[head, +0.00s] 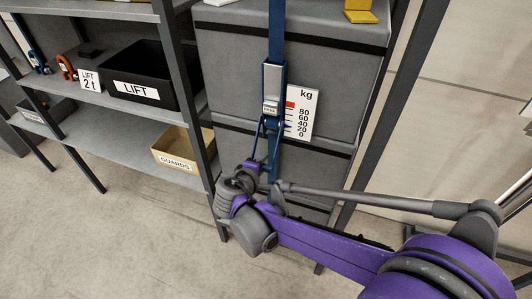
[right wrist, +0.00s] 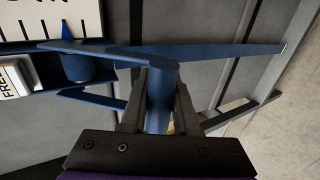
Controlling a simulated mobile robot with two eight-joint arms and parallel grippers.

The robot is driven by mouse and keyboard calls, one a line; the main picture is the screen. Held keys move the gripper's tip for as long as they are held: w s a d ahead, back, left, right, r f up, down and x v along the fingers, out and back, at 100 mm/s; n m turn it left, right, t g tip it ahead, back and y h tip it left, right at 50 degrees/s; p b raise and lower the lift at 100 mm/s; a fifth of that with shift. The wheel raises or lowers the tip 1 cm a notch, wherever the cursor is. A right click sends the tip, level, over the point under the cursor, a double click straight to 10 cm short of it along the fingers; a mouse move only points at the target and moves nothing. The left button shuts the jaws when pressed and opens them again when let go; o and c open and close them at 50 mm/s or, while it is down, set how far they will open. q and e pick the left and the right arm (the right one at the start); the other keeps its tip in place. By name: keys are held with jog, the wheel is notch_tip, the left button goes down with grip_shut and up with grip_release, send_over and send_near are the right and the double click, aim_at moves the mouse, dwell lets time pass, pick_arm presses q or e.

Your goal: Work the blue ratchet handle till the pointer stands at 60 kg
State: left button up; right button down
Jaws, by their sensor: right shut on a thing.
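The blue ratchet (head: 273,80) sits on a blue strap (head: 276,30) down the front of a grey block. Its blue handle (right wrist: 160,98) points downward in the head view. My right gripper (head: 256,172) is shut on the handle's crossbar; in the right wrist view its fingers (right wrist: 160,110) stand on either side of the bar. A white kg scale (head: 302,112), marked 0 to 80 with a red patch on top, is beside the ratchet. A small blue pointer (head: 288,126) seems to stand around 20 to 40; the exact reading is too small to tell. My left gripper is out of view.
A grey shelf rack (head: 130,127) stands at left with a black LIFT bin (head: 145,88), a GUARDS box (head: 178,157) and shackles (head: 66,68). A dark post (head: 395,110) stands right of the block. The floor at lower left is clear.

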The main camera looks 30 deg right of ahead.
jog(key=r+g+y+p, duration=0.1)
jog(key=s+a+r+g+y+p, duration=0.1)
jog(key=r+p, duration=0.1)
jog(key=a+r+g+y+p, duration=0.1)
jog(key=r+y+p, duration=0.1)
jog(key=shift+s+r, duration=0.25)
jog(key=shift+s+a+r+g+y+p, duration=0.1)
jog(key=shift+r+g+y+p, duration=0.4)
jog(key=shift+g+p, duration=0.1)
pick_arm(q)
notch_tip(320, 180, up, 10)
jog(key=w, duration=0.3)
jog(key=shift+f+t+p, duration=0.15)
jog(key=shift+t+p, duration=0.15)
pick_arm(e)
jog(key=shift+s+r, duration=0.1)
jog(key=shift+r, duration=0.35)
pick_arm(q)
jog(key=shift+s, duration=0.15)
pick_arm(e)
jog(key=c, duration=0.7)
grip_release()
jog(key=shift+s+a+r, duration=0.1)
jog(key=shift+a, duration=0.05)
jog(key=shift+o, duration=0.2)
